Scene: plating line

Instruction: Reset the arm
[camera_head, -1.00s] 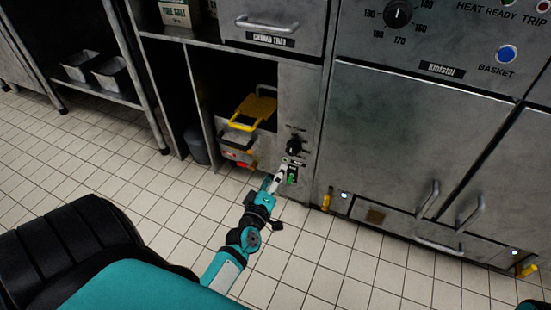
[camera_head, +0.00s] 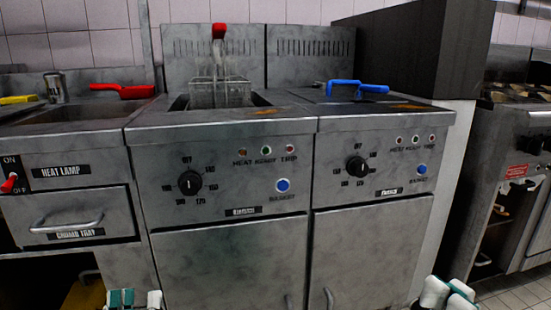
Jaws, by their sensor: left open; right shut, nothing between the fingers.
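My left gripper (camera_head: 135,299) shows only in part at the bottom left edge, as teal and white pieces in front of the lower cabinet. It is open, with nothing seen in it. My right gripper (camera_head: 449,293) shows in part at the bottom right edge, white and teal, in front of the right fryer's lower corner. It is shut and empty. Both stand apart from the knobs and buttons. The rest of both arms is below the picture.
A left fryer (camera_head: 225,150) holds a wire basket (camera_head: 220,93) with a red handle. A right fryer (camera_head: 375,150) has a blue handle (camera_head: 358,88) on top. A heat lamp switch (camera_head: 10,183) and drawer (camera_head: 75,220) are at left. A stove (camera_head: 510,150) stands at right.

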